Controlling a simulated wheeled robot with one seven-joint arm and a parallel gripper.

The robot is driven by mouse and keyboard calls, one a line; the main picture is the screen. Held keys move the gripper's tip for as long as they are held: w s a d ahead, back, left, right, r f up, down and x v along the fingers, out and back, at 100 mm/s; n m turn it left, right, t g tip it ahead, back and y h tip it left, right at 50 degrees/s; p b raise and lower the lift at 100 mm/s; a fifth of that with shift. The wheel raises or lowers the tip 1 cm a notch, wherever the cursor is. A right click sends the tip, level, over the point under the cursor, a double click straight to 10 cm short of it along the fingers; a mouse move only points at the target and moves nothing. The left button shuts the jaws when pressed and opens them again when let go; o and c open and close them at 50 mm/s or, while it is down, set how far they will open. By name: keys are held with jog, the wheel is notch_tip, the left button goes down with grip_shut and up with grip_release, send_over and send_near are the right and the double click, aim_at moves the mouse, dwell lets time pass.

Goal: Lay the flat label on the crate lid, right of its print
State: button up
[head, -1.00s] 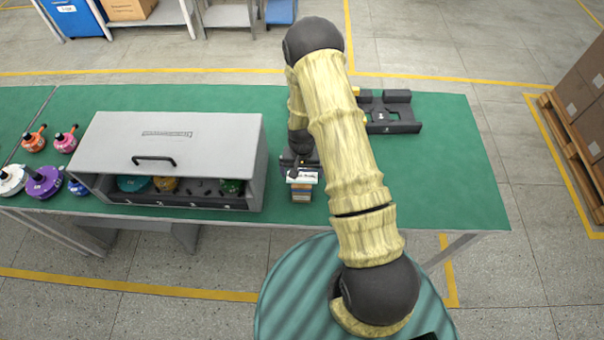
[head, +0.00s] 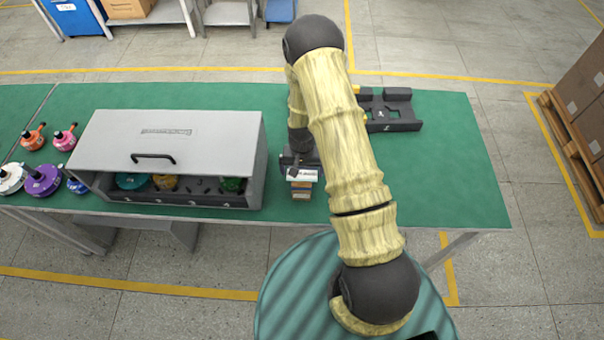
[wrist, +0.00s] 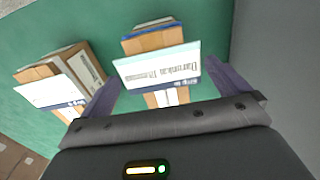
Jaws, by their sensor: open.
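A flat white label with print and a blue end (wrist: 158,66) lies between the fingers of my gripper (wrist: 160,74) in the wrist view, over a small cardboard-coloured block. My gripper is open, one finger near each end of the label; I cannot tell whether either touches it. In the head view the label (head: 302,174) shows beside the dark gripper, partly covered by it. The grey crate lid (head: 215,150) is to the left, with its print (head: 166,131) near the back and a dark handle (head: 153,158) in front. The lid right of the print is bare.
A second block with a white and blue label (wrist: 52,90) stands left in the wrist view. A black fixture (head: 392,110) is behind my arm.

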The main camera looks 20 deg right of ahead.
aim_at(302, 173)
dwell(0.3)
jog(key=c, duration=0.8)
jog(key=shift+o, duration=0.2)
jog(key=shift+r+p, duration=0.3)
jog(key=shift+p, duration=0.1)
notch_tip(302, 173, up, 10)
jog(key=b, duration=0.3)
jog(key=shift+b, duration=0.4)
jog(key=shift+f, duration=0.1)
jog(key=shift+w, duration=0.1)
